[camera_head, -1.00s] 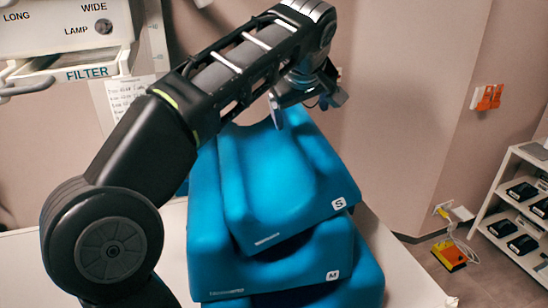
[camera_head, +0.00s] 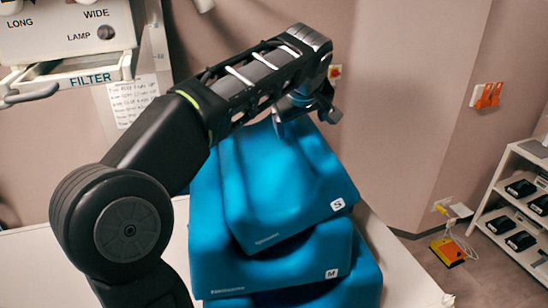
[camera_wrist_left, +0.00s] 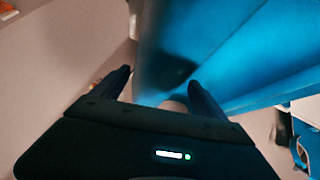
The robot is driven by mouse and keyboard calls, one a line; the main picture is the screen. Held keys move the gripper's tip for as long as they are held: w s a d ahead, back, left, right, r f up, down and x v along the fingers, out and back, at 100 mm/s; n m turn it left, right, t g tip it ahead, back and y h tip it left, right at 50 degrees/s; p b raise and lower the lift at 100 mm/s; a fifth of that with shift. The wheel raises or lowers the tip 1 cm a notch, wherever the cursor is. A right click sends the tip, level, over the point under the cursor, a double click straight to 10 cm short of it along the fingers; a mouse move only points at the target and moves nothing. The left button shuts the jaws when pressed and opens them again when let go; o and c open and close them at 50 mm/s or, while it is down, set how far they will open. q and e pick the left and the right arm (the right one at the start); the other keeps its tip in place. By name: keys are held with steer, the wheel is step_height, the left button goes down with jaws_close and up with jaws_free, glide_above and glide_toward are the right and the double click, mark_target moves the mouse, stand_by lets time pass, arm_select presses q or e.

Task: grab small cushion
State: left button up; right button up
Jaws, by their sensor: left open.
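The small cushion (camera_head: 285,190) is blue, marked S, and lies on top of a stack of blue cushions in the head view. My left gripper (camera_head: 302,118) is at the far upper end of the small cushion, pointing down, open and empty. In the left wrist view, blue cushion material (camera_wrist_left: 225,50) passes beneath and between the fingers of my left gripper (camera_wrist_left: 160,84). The left finger is beside the blue edge and the right finger is over the blue. I cannot tell whether they touch it. My right gripper is out of view.
The medium cushion (camera_head: 331,258), marked M, lies under the small one, with another blue cushion below. The stack stands on a pale table (camera_head: 412,285). A wall is close behind. A white shelf (camera_head: 510,200) stands right; a device with a FILTER label (camera_head: 70,40) hangs upper left.

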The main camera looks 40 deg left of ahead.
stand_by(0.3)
arm_select(q)
jaws_close()
stand_by(0.8)
steer(key=shift+r, duration=0.1)
